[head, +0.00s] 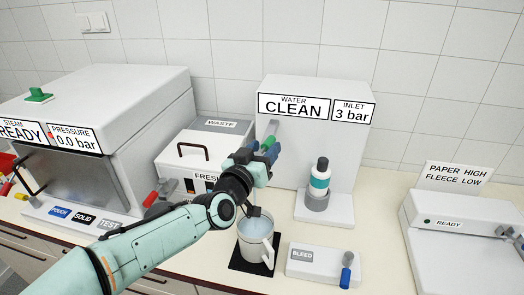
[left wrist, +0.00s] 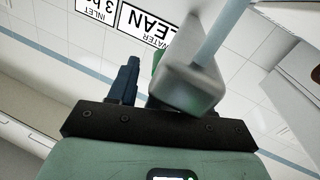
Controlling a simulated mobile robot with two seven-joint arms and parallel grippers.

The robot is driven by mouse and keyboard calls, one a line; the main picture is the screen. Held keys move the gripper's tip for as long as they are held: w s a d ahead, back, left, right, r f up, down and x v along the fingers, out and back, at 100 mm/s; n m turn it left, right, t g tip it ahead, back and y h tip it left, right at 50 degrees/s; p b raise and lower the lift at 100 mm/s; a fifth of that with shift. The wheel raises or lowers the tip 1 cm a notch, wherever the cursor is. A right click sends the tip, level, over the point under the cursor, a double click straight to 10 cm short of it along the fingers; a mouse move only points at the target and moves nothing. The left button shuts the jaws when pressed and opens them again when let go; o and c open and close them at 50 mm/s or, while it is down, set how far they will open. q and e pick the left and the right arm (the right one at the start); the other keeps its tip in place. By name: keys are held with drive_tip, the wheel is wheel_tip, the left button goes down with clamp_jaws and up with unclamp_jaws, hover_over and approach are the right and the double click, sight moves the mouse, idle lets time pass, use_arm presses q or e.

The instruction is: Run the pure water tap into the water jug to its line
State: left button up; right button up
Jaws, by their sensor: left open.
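The pale water jug (head: 249,248) stands upright on a black mat, its handle toward the front right. Light blue water shows inside; I cannot make out its line. Above it, my left gripper (head: 264,151) is open, its dark blue fingers around or beside the green tap lever (head: 268,142) on the CLEAN water unit (head: 337,140); contact cannot be told. In the left wrist view, one finger (left wrist: 125,80) shows beside the grey spout (left wrist: 190,78). A pale blue strip, apparently running water (left wrist: 220,32), extends from the spout. My right gripper is out of view.
A bottle with a teal label (head: 320,178) stands right of the jug. The BLEED panel (head: 322,266) with a blue lever lies in front. The WASTE and FRESH box (head: 174,150) and steam unit (head: 130,90) are left. A READY machine (head: 465,250) is right.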

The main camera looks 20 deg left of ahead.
use_arm(q)
drive_tip(key=shift+s+a, duration=0.1)
drive_tip(key=s+a, duration=0.1)
drive_tip(key=s, duration=1.2)
drive_tip(key=shift+b, duration=0.35)
